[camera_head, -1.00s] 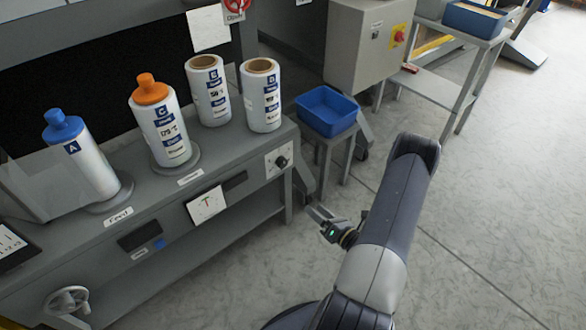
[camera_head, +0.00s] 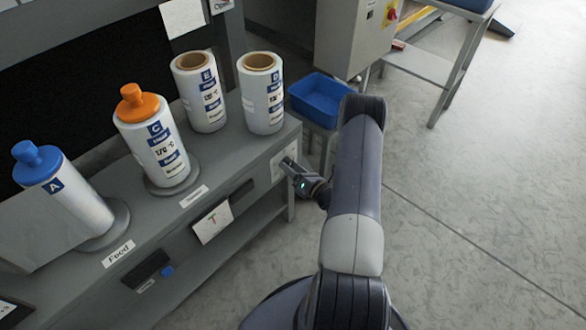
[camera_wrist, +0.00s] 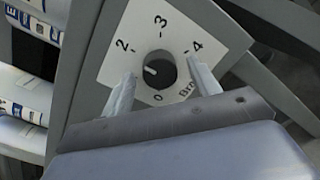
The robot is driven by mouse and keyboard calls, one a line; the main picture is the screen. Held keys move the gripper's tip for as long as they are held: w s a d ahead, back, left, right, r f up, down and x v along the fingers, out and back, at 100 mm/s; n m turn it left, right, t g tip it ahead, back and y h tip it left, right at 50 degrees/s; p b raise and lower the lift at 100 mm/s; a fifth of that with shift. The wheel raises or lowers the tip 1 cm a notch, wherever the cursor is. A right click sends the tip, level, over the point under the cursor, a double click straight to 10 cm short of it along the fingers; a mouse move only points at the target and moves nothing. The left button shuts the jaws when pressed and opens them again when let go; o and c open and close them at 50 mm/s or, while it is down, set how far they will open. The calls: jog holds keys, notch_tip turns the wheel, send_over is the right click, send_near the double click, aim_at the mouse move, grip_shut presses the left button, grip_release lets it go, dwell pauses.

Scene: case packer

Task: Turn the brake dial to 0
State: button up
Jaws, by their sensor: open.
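The brake dial (camera_wrist: 160,70) is a black round knob on a white plate (camera_wrist: 112,66) printed with 2, 3, 4 and 0. Its white pointer mark faces left and slightly up in the wrist view, below the 2. The 0 sits straight below the knob. The label reading "Bra..." is partly hidden. My gripper (camera_wrist: 163,72) is open, with one finger on each side of the dial. A gap shows between each finger and the knob; whether the tips reach its depth I cannot tell. In the head view my gripper (camera_head: 288,168) is at the bench's right front, covering the dial.
The grey bench (camera_head: 225,185) carries several film rolls, including one with an orange cap (camera_head: 155,138) and one with a blue cap (camera_head: 62,190). A blue bin (camera_head: 320,100) stands just behind my arm. Open floor (camera_head: 480,200) lies to the right.

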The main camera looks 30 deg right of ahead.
jog(key=c, duration=1)
jog(key=shift+f+b, duration=0.1)
jog(key=shift+b, duration=0.2)
jog(key=shift+d+n+y+b, duration=0.1)
jog(key=shift+n+y+b, duration=0.4)
jog(key=shift+n+b, duration=5.5)
jog(key=shift+d+n+y+b, duration=0.1)
jog(key=shift+n+y+b, duration=0.4)
jog(key=shift+n+b, duration=5.5)
jog(key=shift+n+p, duration=0.5)
jog(key=shift+n, duration=0.2)
